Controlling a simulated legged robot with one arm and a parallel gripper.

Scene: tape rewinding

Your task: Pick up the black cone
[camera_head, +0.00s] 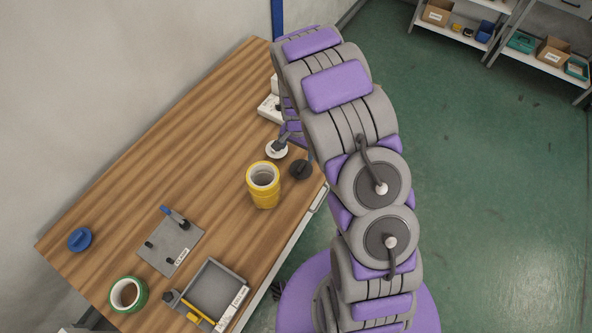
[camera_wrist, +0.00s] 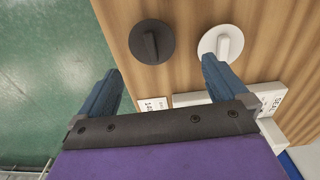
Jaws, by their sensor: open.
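The black cone (camera_wrist: 152,42) shows in the wrist view as a dark round base with a raised grip. It stands on the wooden table near its edge, beyond and roughly between my open fingertips. It also shows in the head view (camera_head: 300,171), close to the table's right edge. My gripper (camera_wrist: 161,68) is open with nothing between its blue fingers. The right finger partly overlaps the similar white cone (camera_wrist: 222,40) in the wrist view. In the head view my arm hides most of my gripper.
The white cone also shows in the head view (camera_head: 277,152), beside the black one. A yellow tape stack (camera_head: 264,191) stands nearby. A labelled white holder (camera_wrist: 188,99) lies near my gripper. A grey peg plate (camera_head: 171,247), tray (camera_head: 214,293), green roll (camera_head: 128,294) and blue piece (camera_head: 80,239) are farther left.

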